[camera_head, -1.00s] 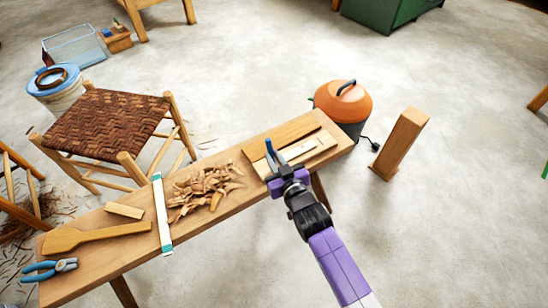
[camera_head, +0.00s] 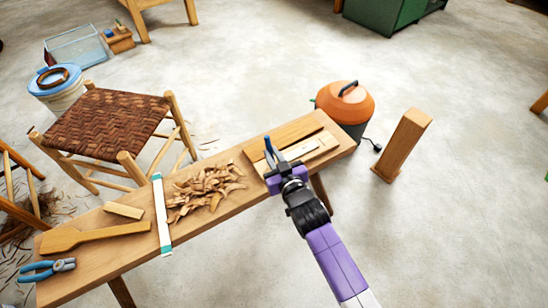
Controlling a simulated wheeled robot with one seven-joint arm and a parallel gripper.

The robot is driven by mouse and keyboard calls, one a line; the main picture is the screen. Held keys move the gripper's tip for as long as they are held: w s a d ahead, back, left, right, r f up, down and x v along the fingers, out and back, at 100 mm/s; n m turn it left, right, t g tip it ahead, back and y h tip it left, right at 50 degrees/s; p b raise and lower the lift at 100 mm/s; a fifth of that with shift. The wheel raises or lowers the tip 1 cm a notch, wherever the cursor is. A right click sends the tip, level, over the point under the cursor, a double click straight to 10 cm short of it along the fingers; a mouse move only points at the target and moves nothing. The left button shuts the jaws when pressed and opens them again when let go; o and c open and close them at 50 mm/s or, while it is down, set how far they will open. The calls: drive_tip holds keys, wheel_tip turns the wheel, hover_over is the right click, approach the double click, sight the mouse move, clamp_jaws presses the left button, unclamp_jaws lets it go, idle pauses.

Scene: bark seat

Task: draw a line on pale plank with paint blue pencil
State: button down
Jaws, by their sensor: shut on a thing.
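My gripper (camera_head: 273,163) is at the right part of the wooden bench and is shut on a blue pencil (camera_head: 268,145). The pencil stands nearly upright with its blue upper end showing; its lower tip is hidden by the gripper. A pale plank (camera_head: 314,146) lies on the bench just right of and behind the gripper. The gripper and pencil cover the plank's left end. I cannot tell whether the pencil touches the plank. A pale narrow strip with a dark spot shows on the plank, and I cannot make out a blue line.
The bench (camera_head: 90,280) also bears wood shavings (camera_head: 203,190), a white and teal strip (camera_head: 161,214), a wooden mallet-like piece (camera_head: 95,235), a small block (camera_head: 123,210) and blue pliers (camera_head: 47,269). An orange vacuum (camera_head: 345,103) and a wooden post (camera_head: 403,145) stand beyond.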

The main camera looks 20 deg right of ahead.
drive_tip(key=shift+b+x, duration=0.6)
drive_tip(key=shift+x, duration=0.35)
drive_tip(key=shift+a, duration=0.15)
wheel_tip(320, 180, up, 6)
drive_tip(key=p, duration=0.5)
drive_tip(key=shift+r+p, duration=0.2)
drive_tip(key=shift+p, duration=0.1)
